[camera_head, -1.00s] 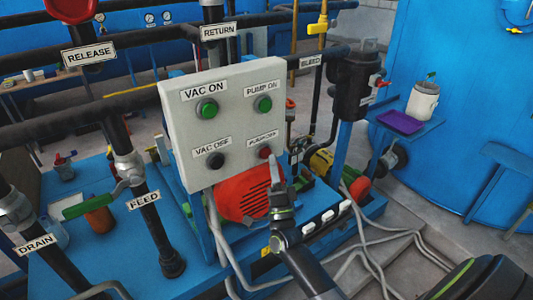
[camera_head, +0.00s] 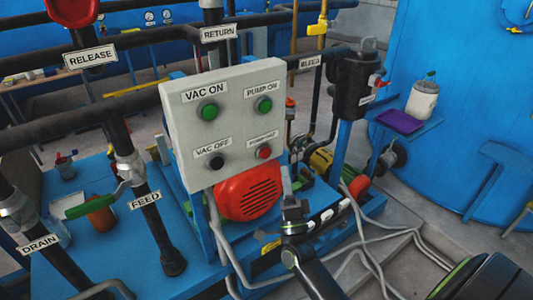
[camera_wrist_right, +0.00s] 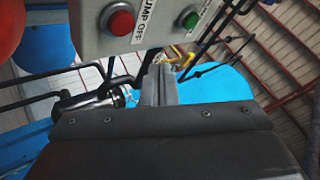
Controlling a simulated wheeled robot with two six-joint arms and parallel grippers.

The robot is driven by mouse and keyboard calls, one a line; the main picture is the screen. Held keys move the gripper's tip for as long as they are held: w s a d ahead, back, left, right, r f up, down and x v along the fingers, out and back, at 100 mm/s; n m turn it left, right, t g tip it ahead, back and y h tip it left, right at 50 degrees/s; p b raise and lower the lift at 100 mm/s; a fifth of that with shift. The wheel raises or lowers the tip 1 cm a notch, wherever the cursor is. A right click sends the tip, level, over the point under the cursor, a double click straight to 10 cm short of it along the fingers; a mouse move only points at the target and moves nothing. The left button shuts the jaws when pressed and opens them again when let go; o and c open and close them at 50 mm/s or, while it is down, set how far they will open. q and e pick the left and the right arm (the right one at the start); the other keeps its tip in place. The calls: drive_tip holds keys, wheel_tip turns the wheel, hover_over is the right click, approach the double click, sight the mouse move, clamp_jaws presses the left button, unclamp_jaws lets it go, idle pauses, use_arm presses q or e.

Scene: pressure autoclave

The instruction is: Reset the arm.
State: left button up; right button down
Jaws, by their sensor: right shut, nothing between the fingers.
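My right gripper (camera_head: 287,180) is in front of the lower right of the grey control panel (camera_head: 235,125) in the head view. Its fingers point up, are shut together and hold nothing. They sit apart from the red PUMP OFF button (camera_head: 264,152), below and to its right. In the right wrist view the shut fingers (camera_wrist_right: 160,85) show below the panel, with the red button (camera_wrist_right: 121,22) at upper left and a green button (camera_wrist_right: 190,20) beside it. My left gripper is not in view.
A red motor (camera_head: 247,195) sits under the panel, close to my right gripper. Grey cables (camera_head: 365,245) run over the floor. The FEED pipe (camera_head: 155,215) stands at left. A dark canister (camera_head: 355,88) and a purple tray (camera_head: 402,122) are at right.

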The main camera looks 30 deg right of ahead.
drive_tip(key=shift+f+y, duration=0.1)
drive_tip(key=shift+y, duration=0.2)
idle(0.4)
wheel_tip(320, 180, down, 22)
drive_tip(key=n+g+y, duration=0.5)
drive_tip(key=n+g, duration=0.1)
drive_tip(key=n, duration=0.2)
drive_tip(key=s+f+n+g+y, duration=0.1)
drive_tip(key=s+f+n+g, duration=0.2)
drive_tip(key=f, duration=0.5)
drive_tip(key=s+f+n+g, duration=0.1)
drive_tip(key=s+f+g, duration=0.2)
drive_tip(key=s+f, duration=0.45)
drive_tip(key=s+f+n+g, duration=0.2)
drive_tip(key=s+f+g, duration=0.2)
drive_tip(key=s+f, duration=0.3)
drive_tip(key=s+a+f+n+g, duration=0.1)
drive_tip(key=s+f, duration=0.6)
drive_tip(key=s, duration=0.7)
drive_tip(key=s+a+f+n+g+y, duration=0.1)
drive_tip(key=s+f+n+g, duration=0.2)
drive_tip(key=s+f+g, duration=0.3)
drive_tip(key=s+f, duration=0.1)
drive_tip(key=s, duration=0.4)
drive_tip(key=shift+s+n+g, duration=0.3)
drive_tip(key=shift+n, duration=0.1)
